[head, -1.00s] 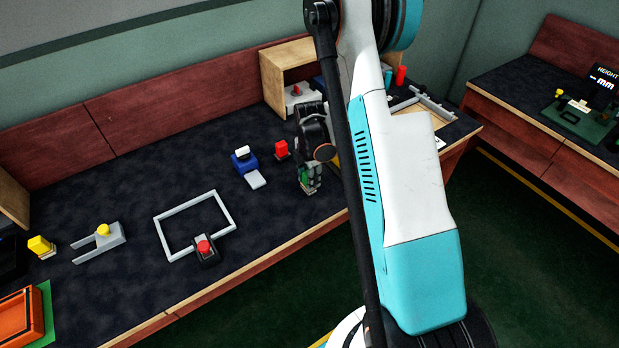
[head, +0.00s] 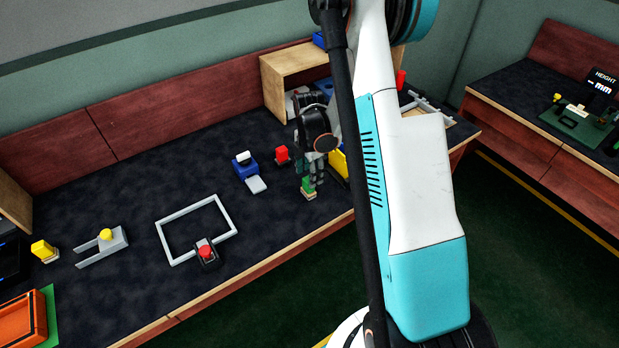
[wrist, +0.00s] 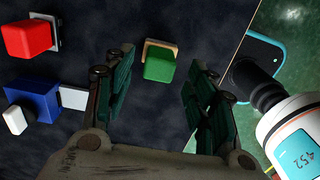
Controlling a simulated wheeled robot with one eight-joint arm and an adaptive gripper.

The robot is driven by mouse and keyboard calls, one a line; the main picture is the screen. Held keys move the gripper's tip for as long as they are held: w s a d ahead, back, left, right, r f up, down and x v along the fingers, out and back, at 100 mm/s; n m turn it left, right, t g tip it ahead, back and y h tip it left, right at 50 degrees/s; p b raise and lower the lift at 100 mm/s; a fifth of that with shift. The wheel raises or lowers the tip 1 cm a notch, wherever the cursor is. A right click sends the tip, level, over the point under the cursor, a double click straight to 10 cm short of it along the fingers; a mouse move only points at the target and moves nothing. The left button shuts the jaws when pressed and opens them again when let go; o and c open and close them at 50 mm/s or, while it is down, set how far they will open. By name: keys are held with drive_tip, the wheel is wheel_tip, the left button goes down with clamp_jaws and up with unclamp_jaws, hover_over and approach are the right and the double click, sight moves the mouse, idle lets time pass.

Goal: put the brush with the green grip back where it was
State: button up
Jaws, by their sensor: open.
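The brush with the green grip (head: 308,187) stands on the dark bench top near its front edge. In the wrist view its green grip (wrist: 159,66) shows from above, with a pale tan base edge behind it. My gripper (head: 313,169) is above the brush, pointing down. In the wrist view its two dark green fingers are spread wide, one on each side of the grip, with clear gaps. Nothing is held.
A red-topped block (head: 281,154) and a blue block with a white knob (head: 245,165) stand left of the brush. A grey frame with a red-knobbed piece (head: 206,254) lies farther left. A wooden shelf box (head: 285,75) stands behind. Bench between is clear.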

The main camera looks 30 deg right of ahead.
wheel_tip(320, 180, up, 7)
drive_tip(key=p, duration=0.1)
drive_tip(key=shift+p, duration=0.3)
drive_tip(key=shift+r, duration=0.1)
drive_tip(key=s+a+r+m+t, duration=0.1)
drive_tip(key=s+a+r+m, duration=0.1)
drive_tip(key=a+r+m, duration=0.3)
drive_tip(key=s+a+r+m+t+b, duration=0.1)
drive_tip(key=s+a+r+t, duration=0.15)
drive_tip(key=r, duration=0.45)
drive_tip(key=s+a+r+m+t, duration=0.1)
drive_tip(key=s+a+r+m, duration=0.1)
drive_tip(key=a+r+m, duration=0.3)
drive_tip(key=s+a+r+m+t, duration=0.1)
drive_tip(key=s+a+r+m, duration=0.1)
drive_tip(key=s, duration=0.5)
drive_tip(key=s+a+r+m+t, duration=0.1)
drive_tip(key=s+a+r+m, duration=0.1)
drive_tip(key=s+m, duration=0.3)
drive_tip(key=shift+s+a+r+b, duration=0.2)
drive_tip(key=shift+s+b, duration=0.25)
drive_tip(key=shift+s, duration=0.45)
drive_tip(key=shift+t, duration=0.25)
